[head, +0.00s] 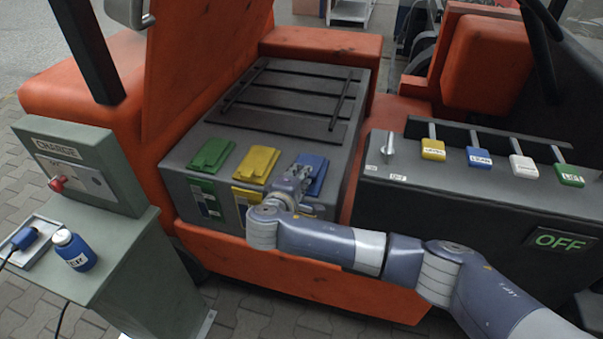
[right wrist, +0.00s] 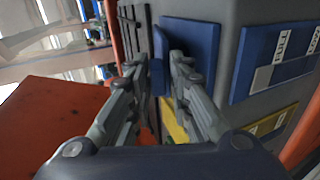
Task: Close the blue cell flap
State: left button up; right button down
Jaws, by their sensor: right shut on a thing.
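The blue flap (head: 314,173) is on the top of the dark grey battery box, at the right end of a row with green and yellow flaps. My right gripper (head: 298,172) is at its near left side and hides part of it. In the right wrist view, the fingers (right wrist: 160,62) are shut on a narrow blue part (right wrist: 157,77) of the flap, and a wider blue panel (right wrist: 192,46) shows behind one finger. I cannot tell how far the flap stands open. My left gripper is not in view.
The yellow flap (head: 256,163) and green flap (head: 211,154) are beside it. A switch console (head: 470,190) stands to the right, reading OFF. An orange body (head: 300,272) runs below the box. A charge post (head: 85,165) with a blue bottle (head: 74,250) is at left.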

jog(key=shift+s+f, duration=0.2)
jog(key=shift+f, duration=0.35)
jog(key=shift+s+f, duration=0.15)
jog(key=shift+f, duration=0.4)
jog(key=c, duration=1.9)
grip_release()
jog(key=o, duration=0.3)
jog(key=shift+w+f, duration=0.15)
jog(key=shift+a, duration=0.1)
jog(key=v, duration=0.8)
